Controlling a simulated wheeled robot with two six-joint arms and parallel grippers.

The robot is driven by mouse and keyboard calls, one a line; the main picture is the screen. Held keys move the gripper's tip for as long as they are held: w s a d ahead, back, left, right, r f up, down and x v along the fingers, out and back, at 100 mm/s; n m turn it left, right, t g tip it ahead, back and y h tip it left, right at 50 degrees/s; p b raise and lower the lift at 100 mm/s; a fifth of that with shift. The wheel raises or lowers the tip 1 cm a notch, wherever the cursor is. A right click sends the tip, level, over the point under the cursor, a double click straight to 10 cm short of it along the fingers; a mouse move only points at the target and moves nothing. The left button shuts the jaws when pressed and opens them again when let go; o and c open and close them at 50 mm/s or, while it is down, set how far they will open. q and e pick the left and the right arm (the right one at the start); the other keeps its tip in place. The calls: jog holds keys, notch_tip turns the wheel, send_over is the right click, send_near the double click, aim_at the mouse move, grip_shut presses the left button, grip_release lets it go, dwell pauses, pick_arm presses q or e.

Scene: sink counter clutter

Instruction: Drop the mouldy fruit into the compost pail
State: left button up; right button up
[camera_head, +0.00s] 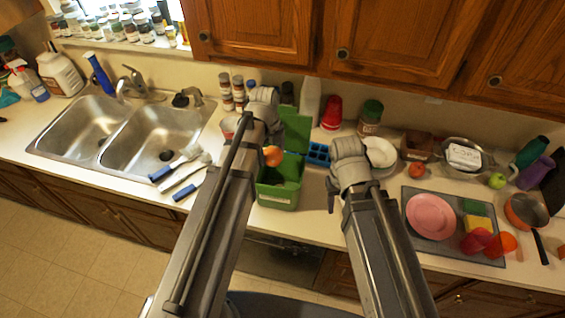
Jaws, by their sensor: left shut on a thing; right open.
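An orange fruit (273,156) is at my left gripper (271,147), which is shut on it. The fruit shows over the opening of the green compost pail (278,196), whose lid (296,130) stands up at the back. Any mould on the fruit is too small to tell. My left arm covers part of the pail's left side. My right gripper (332,199) is open and empty, to the right of the pail, pointing down. Another orange-red fruit (416,169) lies on the counter at the right.
A double steel sink (146,140) is at the left, with brushes (178,162) beside it. A blue tray (318,153) and red cups (331,112) stand behind the pail. A grey mat (414,198) with a pink plate (431,216) lies at the right. Cabinets (400,45) overhang the counter.

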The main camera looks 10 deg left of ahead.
pick_arm(q)
jog(key=shift+w, duration=0.2)
jog(key=shift+s+f+b, duration=0.15)
jog(key=shift+f+b, duration=0.15)
jog(key=shift+b, duration=0.05)
notch_tip(320, 180, down, 6)
jog(key=b, duration=0.5)
jog(key=shift+r, duration=0.25)
jog(key=shift+r, duration=0.1)
jog(key=o, duration=1.4)
jog(key=shift+c, duration=0.2)
notch_tip(320, 180, up, 8)
jog(key=p, duration=0.7)
jog(key=shift+s+a+p, duration=0.15)
jog(key=shift+p, duration=0.15)
